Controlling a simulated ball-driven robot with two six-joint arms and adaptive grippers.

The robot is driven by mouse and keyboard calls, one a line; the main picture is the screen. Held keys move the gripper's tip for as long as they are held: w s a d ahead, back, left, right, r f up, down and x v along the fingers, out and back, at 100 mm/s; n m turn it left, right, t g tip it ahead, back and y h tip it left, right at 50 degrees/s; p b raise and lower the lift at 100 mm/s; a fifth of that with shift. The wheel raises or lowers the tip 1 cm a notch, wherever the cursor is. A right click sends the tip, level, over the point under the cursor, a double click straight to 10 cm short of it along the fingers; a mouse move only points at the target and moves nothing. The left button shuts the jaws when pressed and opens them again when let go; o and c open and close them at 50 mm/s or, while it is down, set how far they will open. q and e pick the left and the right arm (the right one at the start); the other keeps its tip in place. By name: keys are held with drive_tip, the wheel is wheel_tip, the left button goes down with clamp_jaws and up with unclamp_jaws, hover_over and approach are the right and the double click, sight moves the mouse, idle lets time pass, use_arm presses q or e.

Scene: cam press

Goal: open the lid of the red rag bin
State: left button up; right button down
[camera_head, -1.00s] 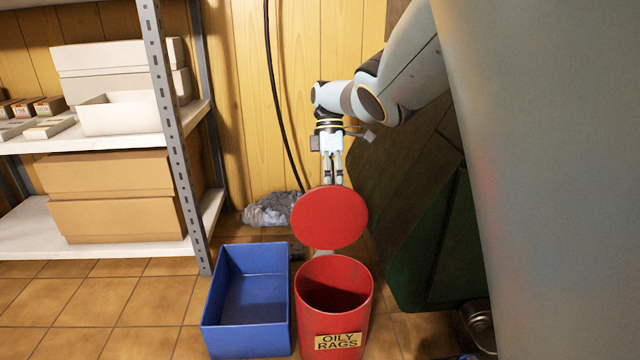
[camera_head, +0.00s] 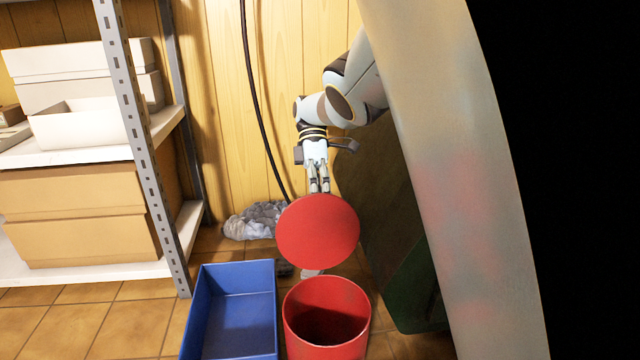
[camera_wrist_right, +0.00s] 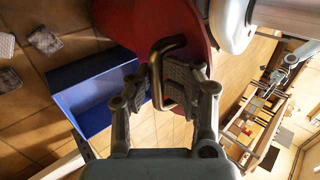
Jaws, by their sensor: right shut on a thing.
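The red rag bin (camera_head: 327,342) stands on the tiled floor, with its mouth uncovered and its inside dark. Its round red lid (camera_head: 318,231) is raised at the rear of the bin, its flat face toward the head camera. My right gripper (camera_head: 319,189) is at the lid's upper edge, with its fingertips partly hidden behind it. In the right wrist view my right gripper (camera_wrist_right: 178,80) is shut on the brass-coloured lid handle (camera_wrist_right: 156,84). The handle is hidden in the head view.
A blue open box (camera_head: 233,318) stands close beside the bin on the left. A metal shelf (camera_head: 158,140) with cartons is further left. A crumpled grey heap (camera_head: 254,222) lies by the wooden wall. A dark green machine (camera_head: 405,270) is close on the right.

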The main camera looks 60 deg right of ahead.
drive_tip(key=shift+w+d+f, duration=0.15)
drive_tip(key=shift+w+d, duration=0.05)
drive_tip(key=shift+d, duration=0.2)
drive_tip(key=c, duration=1.7)
unclamp_jaws()
drive_tip(key=shift+o, duration=1.4)
drive_tip(key=shift+d+f, duration=0.1)
drive_tip(key=shift+f, duration=0.15)
